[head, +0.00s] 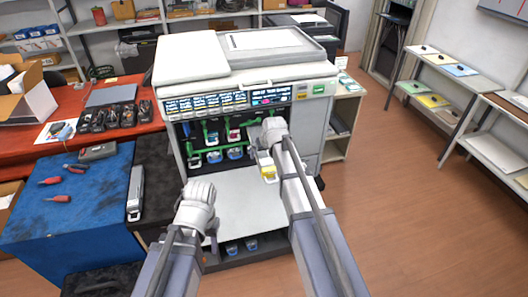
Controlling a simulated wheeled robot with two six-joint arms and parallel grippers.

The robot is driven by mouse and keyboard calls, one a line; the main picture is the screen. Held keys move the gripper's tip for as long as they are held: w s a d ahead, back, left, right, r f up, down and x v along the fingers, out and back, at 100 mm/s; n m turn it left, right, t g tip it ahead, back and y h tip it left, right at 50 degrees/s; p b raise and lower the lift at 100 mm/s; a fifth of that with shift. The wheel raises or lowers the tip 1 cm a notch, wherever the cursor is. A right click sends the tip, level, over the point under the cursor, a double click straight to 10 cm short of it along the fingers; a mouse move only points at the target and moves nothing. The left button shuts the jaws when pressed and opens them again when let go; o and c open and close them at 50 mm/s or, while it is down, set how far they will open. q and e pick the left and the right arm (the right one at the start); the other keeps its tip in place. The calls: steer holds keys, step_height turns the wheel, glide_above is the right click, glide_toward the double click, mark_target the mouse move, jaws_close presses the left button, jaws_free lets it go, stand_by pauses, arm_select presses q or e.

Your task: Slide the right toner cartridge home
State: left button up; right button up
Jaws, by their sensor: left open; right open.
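The copier (318,112) stands in the middle with its front open. In its bay several cartridges sit in a row under green levers, with pale blue ends (214,157) showing. At the right end of the row, a pale cartridge with a yellow front (268,172) sticks out toward me, beyond its neighbours. My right gripper (262,162) is open at this cartridge, and its wrist hides part of the cartridge and the slot behind. Whether they touch I cannot tell. My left gripper (212,232) is open and empty, low in front of the copier, away from the cartridges.
The copier's lowered grey front panel (240,195) lies below the bay. A dark cabinet with a grey cartridge-like part (135,190) stands at the left, beside a blue table (100,205) with tools. Shelves (445,75) stand at the right. The floor (390,215) there is clear.

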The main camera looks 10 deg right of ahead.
mark_target(266, 160)
steer(key=shift+s, duration=1.6)
steer(key=p+v, duration=0.7)
steer(key=v, duration=0.1)
steer(key=shift+d+r, duration=0.1)
